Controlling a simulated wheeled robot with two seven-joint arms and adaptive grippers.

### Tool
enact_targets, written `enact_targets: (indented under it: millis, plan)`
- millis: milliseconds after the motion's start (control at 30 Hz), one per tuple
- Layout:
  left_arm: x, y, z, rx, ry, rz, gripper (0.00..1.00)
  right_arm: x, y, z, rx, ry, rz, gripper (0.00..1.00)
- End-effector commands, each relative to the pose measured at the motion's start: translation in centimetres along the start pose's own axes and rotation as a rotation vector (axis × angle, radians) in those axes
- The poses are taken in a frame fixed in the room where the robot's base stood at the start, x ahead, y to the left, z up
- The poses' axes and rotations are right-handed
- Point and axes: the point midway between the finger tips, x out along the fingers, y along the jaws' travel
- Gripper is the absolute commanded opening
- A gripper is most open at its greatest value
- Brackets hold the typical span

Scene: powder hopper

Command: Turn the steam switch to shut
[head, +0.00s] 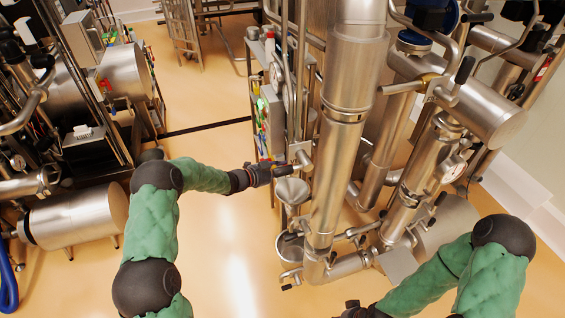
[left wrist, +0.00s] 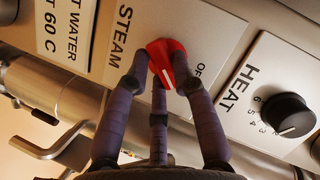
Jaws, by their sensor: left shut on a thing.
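The steam switch is a red knob (left wrist: 168,58) with a white pointer line, on a white plate (left wrist: 212,32) marked STEAM. The start of an OFF label shows to the knob's right, partly hidden behind a finger. My left gripper (left wrist: 160,68) has its dark fingers closed around the knob. In the head view my left gripper (head: 266,172) reaches to the side of the metal equipment at the middle; the knob is not discernible there. My right gripper (head: 356,312) is at the bottom edge, cut off, and its fingers cannot be made out.
A black HEAT knob (left wrist: 288,115) with a number scale sits right of the steam plate. A hot water label (left wrist: 65,28) is at the left, with a metal lever (left wrist: 50,150) below. A tall steel pipe (head: 345,130) stands close right of my left gripper. Open floor (head: 220,240) lies below my left arm.

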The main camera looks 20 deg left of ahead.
Motion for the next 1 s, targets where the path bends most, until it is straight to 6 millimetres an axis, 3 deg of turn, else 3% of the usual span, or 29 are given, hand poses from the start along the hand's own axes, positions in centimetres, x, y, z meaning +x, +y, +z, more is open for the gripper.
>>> enact_targets:
  millis: [33, 100, 433, 1000]
  plan:
    - [-0.2, -0.4, -0.3, -0.042, -0.002, 0.018, 0.00, -1.4, -0.5, 0.1, 0.000, 0.000, 0.000, 0.40]
    - [-0.2, -0.5, -0.3, -0.103, -0.002, 0.044, 0.00, -2.4, -0.9, 0.1, 0.000, 0.000, 0.000, 0.40]
    - [-0.2, -0.7, -0.3, -0.391, -0.002, 0.163, 0.00, -6.3, -2.3, 0.2, 0.000, 0.000, 0.000, 0.40]
    - [0.0, -0.7, 0.0, -0.752, 0.000, 0.311, 0.00, -8.3, -3.0, 0.3, 0.000, 0.000, 0.000, 0.40]
